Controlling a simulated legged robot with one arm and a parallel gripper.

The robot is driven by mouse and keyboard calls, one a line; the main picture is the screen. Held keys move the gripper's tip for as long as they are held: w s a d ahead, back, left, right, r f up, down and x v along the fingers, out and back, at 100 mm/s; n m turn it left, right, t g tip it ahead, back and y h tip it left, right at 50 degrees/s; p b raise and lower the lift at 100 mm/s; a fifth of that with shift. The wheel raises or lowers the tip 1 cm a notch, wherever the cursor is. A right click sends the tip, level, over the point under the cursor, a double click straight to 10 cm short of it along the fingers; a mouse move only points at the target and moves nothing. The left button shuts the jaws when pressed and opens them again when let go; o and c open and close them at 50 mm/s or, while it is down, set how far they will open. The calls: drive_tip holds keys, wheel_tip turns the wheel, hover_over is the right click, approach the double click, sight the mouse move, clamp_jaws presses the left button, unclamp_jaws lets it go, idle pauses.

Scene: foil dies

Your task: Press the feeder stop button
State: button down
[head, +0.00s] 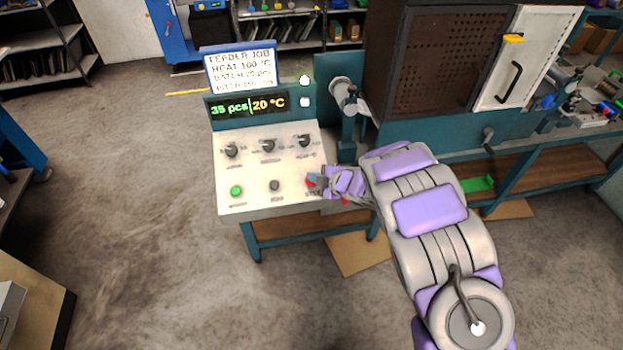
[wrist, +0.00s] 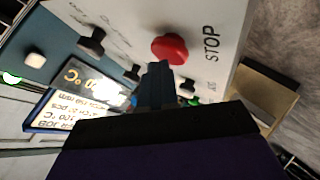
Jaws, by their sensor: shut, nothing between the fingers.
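The red feeder stop button (wrist: 170,49) is a round mushroom head beside the printed word STOP in the wrist view. In the head view it is a red spot (head: 310,182) at the right front of the control panel (head: 255,200), mostly hidden by my gripper. My gripper (head: 316,182) is shut and empty. Its blue fingertips (wrist: 157,66) are right by the button's edge in the wrist view. I cannot tell whether they touch it.
A green button (head: 236,190) and a dark knob (head: 275,185) sit left of the stop button. Several dark knobs line the panel behind. The display (head: 248,105) reads 35 pcs and 20 °C. A job sign (head: 240,68) stands above. A dark perforated cabinet (head: 430,60) stands at the right.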

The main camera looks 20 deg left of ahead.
drive_tip(key=shift+f, duration=0.25)
drive_tip(key=shift+r, duration=0.1)
idle(0.5)
drive_tip(key=shift+s+d+r+p, duration=0.1)
drive_tip(key=shift+s+r+p, duration=0.1)
drive_tip(key=shift+r+p, duration=0.5)
drive_tip(key=shift+r, duration=0.15)
drive_tip(key=r, duration=0.1)
drive_tip(key=s+r+p, duration=0.1)
drive_tip(key=r, duration=0.1)
drive_tip(key=r+p, duration=0.1)
drive_tip(key=shift+s+d+r, duration=0.15)
drive_tip(key=shift+d+r, duration=0.2)
drive_tip(key=shift+d, duration=0.05)
idle(0.5)
